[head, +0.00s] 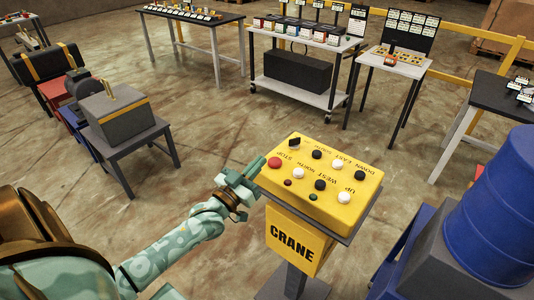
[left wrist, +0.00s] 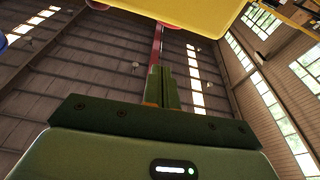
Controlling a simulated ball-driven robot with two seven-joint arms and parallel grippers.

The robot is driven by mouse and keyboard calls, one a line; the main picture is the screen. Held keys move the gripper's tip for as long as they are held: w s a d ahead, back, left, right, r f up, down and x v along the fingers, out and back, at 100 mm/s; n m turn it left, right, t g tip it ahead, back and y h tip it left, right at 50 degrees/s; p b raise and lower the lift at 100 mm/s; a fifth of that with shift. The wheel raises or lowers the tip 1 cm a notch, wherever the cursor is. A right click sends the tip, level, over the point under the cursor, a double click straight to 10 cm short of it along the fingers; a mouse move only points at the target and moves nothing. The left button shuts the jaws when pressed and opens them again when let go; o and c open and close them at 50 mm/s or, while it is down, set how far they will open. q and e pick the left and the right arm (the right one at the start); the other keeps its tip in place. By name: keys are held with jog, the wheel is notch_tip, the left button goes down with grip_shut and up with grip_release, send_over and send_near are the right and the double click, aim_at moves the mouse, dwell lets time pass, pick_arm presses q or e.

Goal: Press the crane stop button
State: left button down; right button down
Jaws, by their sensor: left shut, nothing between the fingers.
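The yellow crane control box (head: 325,195) stands on a dark pedestal in the head view, with CRANE on its front. In the left wrist view the closed fingers (left wrist: 162,88) point up toward the yellow box's edge (left wrist: 200,14); the button's top is hidden there. My right gripper is not in view.
Other buttons, black, white, small red and green, sit close by on the box. A blue barrel (head: 495,215) stands at the right. A grey table with a dark box (head: 115,110) is at the left. Worktables line the back; open floor lies between.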

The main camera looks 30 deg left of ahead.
pick_arm(q)
jog(key=v, duration=0.4)
jog(key=shift+s, duration=0.1)
dwell(0.4)
